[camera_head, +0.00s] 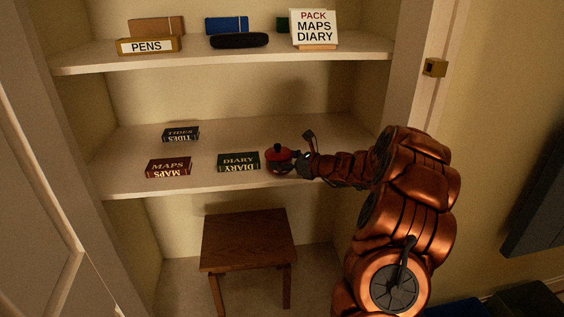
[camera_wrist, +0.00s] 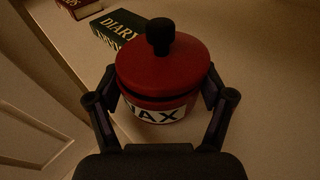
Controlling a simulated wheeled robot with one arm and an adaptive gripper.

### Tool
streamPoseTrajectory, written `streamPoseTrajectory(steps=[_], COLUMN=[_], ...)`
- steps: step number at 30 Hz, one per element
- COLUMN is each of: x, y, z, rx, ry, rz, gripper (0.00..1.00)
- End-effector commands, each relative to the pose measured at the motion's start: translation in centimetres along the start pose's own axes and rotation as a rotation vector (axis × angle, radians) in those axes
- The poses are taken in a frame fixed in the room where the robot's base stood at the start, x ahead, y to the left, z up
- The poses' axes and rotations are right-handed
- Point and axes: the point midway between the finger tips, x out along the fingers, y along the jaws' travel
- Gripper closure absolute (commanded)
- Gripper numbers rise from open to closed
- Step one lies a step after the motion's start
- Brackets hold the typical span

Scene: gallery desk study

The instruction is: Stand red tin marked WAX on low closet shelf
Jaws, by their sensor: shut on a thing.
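The red tin (camera_head: 280,158) has a black knob on its lid and is at the right part of the lower closet shelf (camera_head: 225,186). In the wrist view the red tin (camera_wrist: 162,68) looks upright, and its white label shows part of the word WAX. My gripper (camera_head: 297,163) reaches in from the right, and its fingers (camera_wrist: 160,100) are shut on the tin's two sides. The tin's base is mostly hidden, so I cannot tell whether it touches the shelf.
The DIARY book (camera_head: 238,162) lies just left of the tin. The MAPS book (camera_head: 168,167) and TIDES book (camera_head: 181,134) lie farther left. The upper shelf (camera_head: 220,55) holds a PENS box (camera_head: 149,45) and a sign (camera_head: 315,28). A wooden stool (camera_head: 248,241) stands below.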

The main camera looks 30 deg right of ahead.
Motion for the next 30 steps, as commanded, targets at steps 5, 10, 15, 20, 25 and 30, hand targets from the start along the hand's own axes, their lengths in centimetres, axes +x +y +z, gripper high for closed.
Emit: streamPoseTrajectory(steps=[5, 10, 15, 20, 25, 30], x=[0.11, 0.11, 0.20, 0.18, 0.18, 0.18], y=[-0.04, -0.04, -0.02, -0.02, -0.01, -0.02], z=[-0.54, -0.47, -0.77, -0.79, -0.81, -0.81], rx=[-0.002, -0.003, -0.002, -0.003, -0.003, -0.002], ry=[-0.004, -0.005, -0.005, -0.003, -0.003, -0.002], rz=[-0.001, -0.001, -0.001, 0.000, 0.000, 0.000], gripper=[0.89, 0.89, 0.89, 0.03, 0.00, 0.00])
